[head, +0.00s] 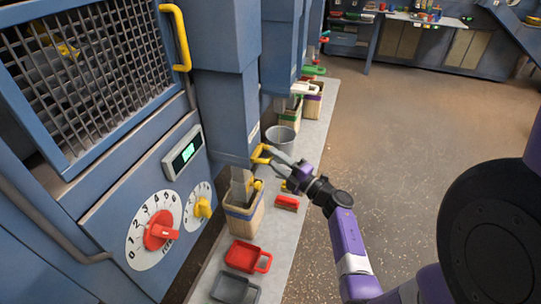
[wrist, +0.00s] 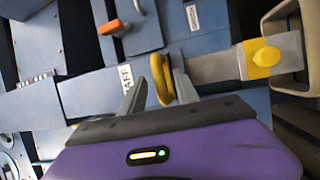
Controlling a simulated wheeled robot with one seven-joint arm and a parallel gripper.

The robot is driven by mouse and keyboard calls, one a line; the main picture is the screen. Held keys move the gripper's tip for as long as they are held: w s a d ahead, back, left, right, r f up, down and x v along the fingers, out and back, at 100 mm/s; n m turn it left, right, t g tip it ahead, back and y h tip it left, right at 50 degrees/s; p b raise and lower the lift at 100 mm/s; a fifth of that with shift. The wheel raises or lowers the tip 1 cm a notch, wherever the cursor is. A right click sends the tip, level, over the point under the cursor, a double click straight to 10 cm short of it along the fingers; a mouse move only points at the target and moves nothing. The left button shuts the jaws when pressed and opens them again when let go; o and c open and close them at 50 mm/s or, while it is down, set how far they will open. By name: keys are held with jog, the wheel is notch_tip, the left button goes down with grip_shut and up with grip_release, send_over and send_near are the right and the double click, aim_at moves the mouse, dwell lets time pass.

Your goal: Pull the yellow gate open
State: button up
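The yellow gate's loop handle (head: 261,153) sticks out from the lower part of the blue chute (head: 224,115). In the wrist view the handle (wrist: 161,80) stands between the two grey fingers of my gripper (wrist: 159,84). The fingers are apart, with a visible gap on the left finger's side; the right finger is close to the handle, and I cannot tell whether it touches. In the head view my gripper (head: 274,157) reaches the handle from the right. A metal spout (wrist: 215,64) with a yellow knob (wrist: 266,56) lies right of the handle in the wrist view.
A wooden bin (head: 243,217) stands below the spout. A red scoop (head: 245,256), a grey tray (head: 234,289), a red brush (head: 287,202) and a grey bucket (head: 281,138) are on the ledge. A control panel with a red dial (head: 158,231) is at left. The floor at right is clear.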

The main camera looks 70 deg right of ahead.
jog(key=shift+x, duration=1)
jog(key=shift+c, duration=0.2)
grip_shut()
jog(key=shift+s, duration=0.1)
dwell(0.5)
